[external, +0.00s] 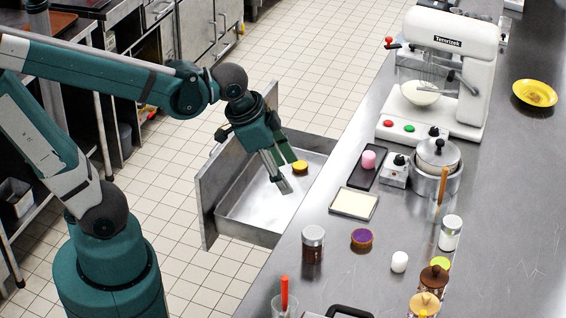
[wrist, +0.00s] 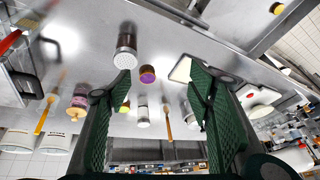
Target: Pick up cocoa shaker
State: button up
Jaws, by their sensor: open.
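The cocoa shaker (external: 312,248), a dark brown jar with a perforated silver lid, stands upright on the steel counter near its left edge. In the wrist view the cocoa shaker (wrist: 127,42) shows upper left of centre, beyond the left finger's tip. My gripper (external: 288,174) is open and empty. It hangs over the open drawer, behind and left of the shaker in the external view, and apart from it. In the wrist view its two green fingers (wrist: 161,74) are spread wide with nothing between their pads.
The open drawer (external: 237,222) holds a small yellow item (external: 300,167). A purple-topped tart (external: 362,238), a pale tray (external: 354,203), a white marshmallow-like piece (external: 399,262) and a white shaker (external: 450,233) stand near the cocoa shaker. A glass with a red handle (external: 284,295) stands in front.

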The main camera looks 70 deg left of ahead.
aim_at(313, 232)
jog(key=w+d+f+m+g+p, duration=0.1)
jog(key=d+f+m, duration=0.1)
jog(key=f, duration=0.1)
jog(key=w+d+f+m+g+p, duration=0.1)
jog(key=w+d+f+m, duration=0.1)
jog(key=d+f+m, duration=0.1)
jog(key=w+d+f+m+g+p, duration=0.1)
jog(key=d+f+m+g, duration=0.1)
jog(key=f+m, duration=0.1)
jog(key=shift+w+d+f, duration=0.2)
jog(key=shift+d+f, duration=0.05)
jog(key=shift+f, duration=0.25)
jog(key=shift+d+f+m+g+p, duration=0.3)
jog(key=shift+d+f+m+g, duration=0.15)
jog(key=shift+f, duration=0.45)
jog(key=shift+f, duration=0.1)
jog(key=shift+f, duration=1.2)
jog(key=shift+f, duration=0.1)
jog(key=shift+f+b, duration=0.35)
jog(key=shift+f, duration=2.15)
jog(key=shift+c, duration=0.6)
